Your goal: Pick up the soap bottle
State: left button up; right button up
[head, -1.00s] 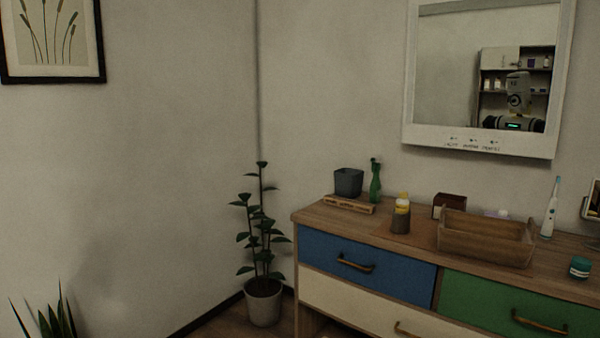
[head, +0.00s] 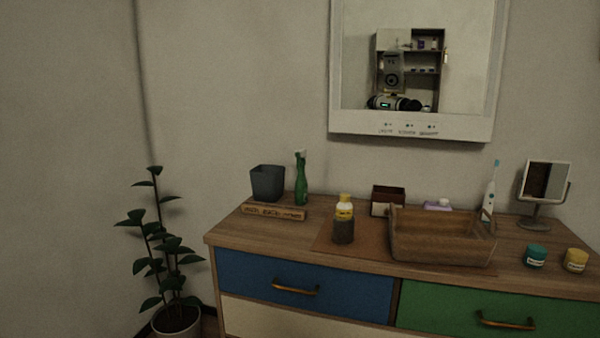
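Two bottles stand on the wooden dresser top (head: 235,233), and I cannot tell for certain which is the soap bottle. The other is a slim green bottle with a white top (head: 301,180), upright at the back left. Neither of my grippers is in view.
The wooden basin (head: 432,254) sits right of the yellow bottle. A dark bin (head: 268,183), the sign block (head: 273,211), a brown box (head: 387,200), toothbrush (head: 489,195), small mirror (head: 541,190) and jars (head: 536,256) share the top. A potted plant (head: 160,252) stands left.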

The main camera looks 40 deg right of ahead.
aim_at(344, 208)
jog(key=z, duration=0.55)
jog(key=i, duration=0.9)
jog(key=z, duration=0.9)
